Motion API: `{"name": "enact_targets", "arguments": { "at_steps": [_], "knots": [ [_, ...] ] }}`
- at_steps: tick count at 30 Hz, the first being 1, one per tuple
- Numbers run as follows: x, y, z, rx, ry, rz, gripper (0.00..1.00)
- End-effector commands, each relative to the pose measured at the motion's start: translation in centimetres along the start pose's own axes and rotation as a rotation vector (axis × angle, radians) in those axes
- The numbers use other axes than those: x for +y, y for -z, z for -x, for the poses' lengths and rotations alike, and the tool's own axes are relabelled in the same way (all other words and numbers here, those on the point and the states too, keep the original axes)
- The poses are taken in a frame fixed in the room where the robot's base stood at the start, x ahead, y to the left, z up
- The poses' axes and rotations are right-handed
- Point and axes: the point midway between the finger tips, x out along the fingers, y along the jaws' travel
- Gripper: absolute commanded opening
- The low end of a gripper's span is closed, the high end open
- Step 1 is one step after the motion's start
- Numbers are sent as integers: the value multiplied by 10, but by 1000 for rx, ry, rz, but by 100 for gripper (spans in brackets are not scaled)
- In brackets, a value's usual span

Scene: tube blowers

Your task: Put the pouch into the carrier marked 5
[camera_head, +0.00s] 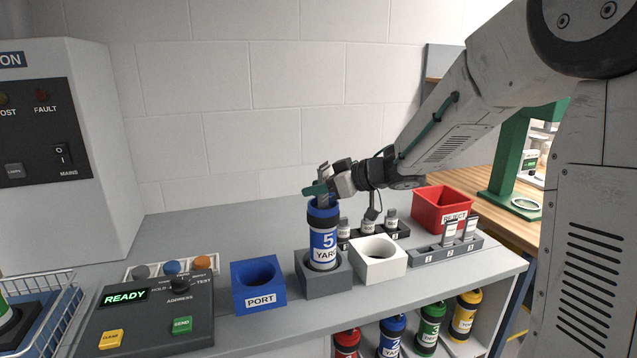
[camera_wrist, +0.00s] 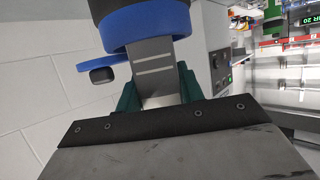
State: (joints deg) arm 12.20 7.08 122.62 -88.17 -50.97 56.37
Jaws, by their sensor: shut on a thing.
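The carrier marked 5 (camera_head: 323,240) is a tube with a blue band, a white "5" and a partly hidden label. It stands upright in a grey block. Its blue rim (camera_wrist: 147,24) fills the top of the wrist view. A blue lid-like disc with a dark knob (camera_wrist: 97,73) sits beside it. My gripper (camera_head: 320,190) is directly above the carrier's top. Its green fingers (camera_wrist: 160,92) are shut on a flat grey pouch (camera_wrist: 155,68) with pale stripes. The pouch's far end meets the blue rim; I cannot tell how far inside it is.
A blue PORT block (camera_head: 258,282) and a control box reading READY (camera_head: 150,312) are left of the carrier. A white block with a hole (camera_head: 379,262), small vials and a red bin (camera_head: 443,207) are right. More colored carriers (camera_head: 391,335) stand on the shelf below.

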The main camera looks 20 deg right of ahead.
Motion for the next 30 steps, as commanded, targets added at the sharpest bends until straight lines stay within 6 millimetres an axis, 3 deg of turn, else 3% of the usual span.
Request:
{"name": "enact_targets", "arguments": {
  "at_steps": [12,13,15,25,30],
  "knots": [
    [0,-4,-2,1,0,0,15],
    [0,-4,-2,1,0,0,43],
    [0,-4,-2,1,0,0,63],
    [0,-4,2,0,-1,0,63],
    [1,-4,24,1,-4,1,63]
  ]
}}
